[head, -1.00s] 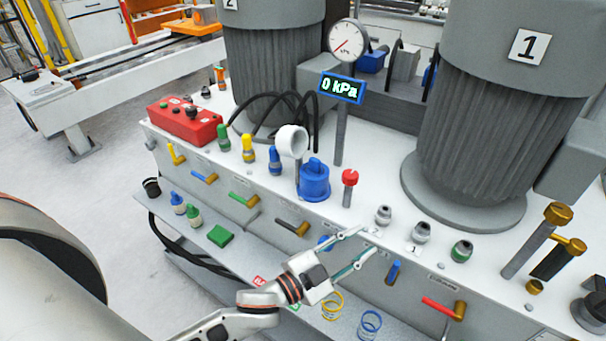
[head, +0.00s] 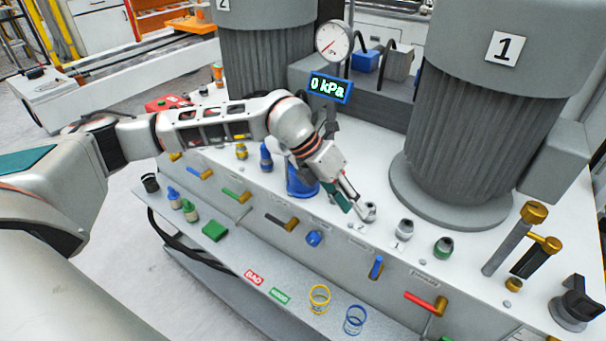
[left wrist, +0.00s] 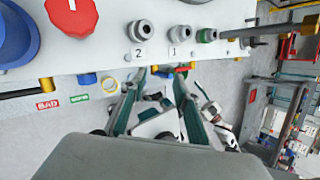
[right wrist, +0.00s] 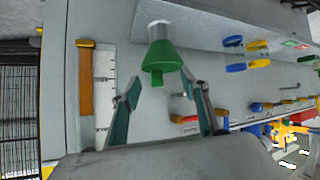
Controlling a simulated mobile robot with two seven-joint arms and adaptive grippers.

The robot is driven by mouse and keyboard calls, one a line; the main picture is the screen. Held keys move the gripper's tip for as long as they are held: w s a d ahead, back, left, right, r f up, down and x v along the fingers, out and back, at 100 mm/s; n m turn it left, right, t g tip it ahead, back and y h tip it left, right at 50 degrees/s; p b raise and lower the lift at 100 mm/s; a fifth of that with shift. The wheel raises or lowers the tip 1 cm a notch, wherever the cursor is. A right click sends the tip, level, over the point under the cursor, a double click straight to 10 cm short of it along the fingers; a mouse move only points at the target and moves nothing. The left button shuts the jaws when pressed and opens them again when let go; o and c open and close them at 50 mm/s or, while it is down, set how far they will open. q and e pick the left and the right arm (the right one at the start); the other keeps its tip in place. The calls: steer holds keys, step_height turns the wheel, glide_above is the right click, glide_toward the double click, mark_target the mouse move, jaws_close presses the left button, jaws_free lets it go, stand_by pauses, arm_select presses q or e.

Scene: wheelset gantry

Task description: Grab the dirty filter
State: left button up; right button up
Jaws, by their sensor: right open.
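No thing in view is plainly marked as the dirty filter. In the right wrist view a green cone-shaped piece (right wrist: 163,58) with a pale top stands between and beyond the fingertips of my right gripper (right wrist: 157,95), which is open, empty and apart from it. My left gripper (head: 357,204) is over the bench top, close to the grey fitting (head: 369,212) by label 2. The left wrist view shows its two fingers (left wrist: 155,83) spread with nothing between. A blue housing (head: 300,181) is partly hidden behind my left gripper. The right gripper is outside the head view.
Large grey motor 1 (head: 490,120) stands at the right. A gauge (head: 333,41) and a 0 kPa display (head: 330,88) rise behind my left arm. Several levers line the front, including a red one (head: 420,301). The lower shelf holds yellow (head: 319,298) and blue (head: 354,320) rings.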

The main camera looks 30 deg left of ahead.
arm_select(q)
steer(key=w+a+r+n+t+y, duration=0.1)
steer(key=w+a+r+y, duration=0.25)
steer(key=a, duration=0.55)
steer(key=w+a+r+n+t+y, duration=0.1)
steer(key=w+a+r+t+y, duration=0.2)
steer(key=a, duration=0.6)
steer(key=shift+g, duration=0.7)
steer(key=x, duration=0.4)
steer(key=w+x, duration=0.1)
steer(key=x, duration=0.3)
steer(key=shift+w+r, duration=0.1)
steer(key=shift+r, duration=0.15)
jaws_close()
